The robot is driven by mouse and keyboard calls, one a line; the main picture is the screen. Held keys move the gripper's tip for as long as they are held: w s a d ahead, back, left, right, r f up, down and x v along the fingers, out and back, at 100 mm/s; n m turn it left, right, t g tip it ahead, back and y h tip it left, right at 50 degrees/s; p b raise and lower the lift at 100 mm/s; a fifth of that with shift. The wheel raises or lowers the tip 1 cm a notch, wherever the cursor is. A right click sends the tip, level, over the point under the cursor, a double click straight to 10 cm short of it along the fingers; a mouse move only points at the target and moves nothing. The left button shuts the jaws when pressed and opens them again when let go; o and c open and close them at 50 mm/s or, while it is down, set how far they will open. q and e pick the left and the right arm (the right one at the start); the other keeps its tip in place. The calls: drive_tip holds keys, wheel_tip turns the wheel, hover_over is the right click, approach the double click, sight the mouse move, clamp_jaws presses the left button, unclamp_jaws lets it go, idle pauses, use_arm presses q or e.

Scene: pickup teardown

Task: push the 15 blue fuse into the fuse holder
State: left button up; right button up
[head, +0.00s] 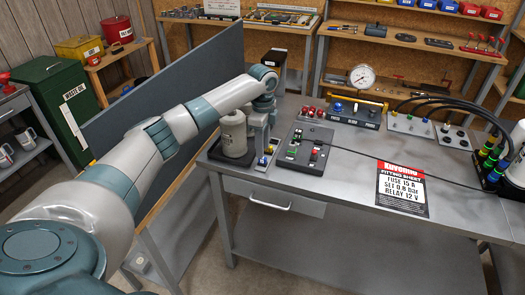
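My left gripper (264,148) points down at the left part of the steel bench, over a narrow fuse strip. A small blue piece (262,160), which looks like the 15 blue fuse, shows just below the fingertips, with a yellow piece close by. I cannot tell whether the fingers touch or hold it. A dark board (308,166) lies just right of the gripper, with small green, white and red parts on it. The fuse holder seems to be among these, but it is too small to make out. My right gripper is not in view.
A grey bottle (233,134) stands in a black tray left of the gripper. A panel with a blue knob (339,107) and a dial gauge (362,77) stand behind. A fitting sheet (401,190) lies at right. A black cable crosses the bench.

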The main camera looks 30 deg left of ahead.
sight(263, 161)
use_arm(q)
drive_tip(key=shift+f+p, duration=0.4)
drive_tip(key=shift+f, duration=1.55)
clamp_jaws()
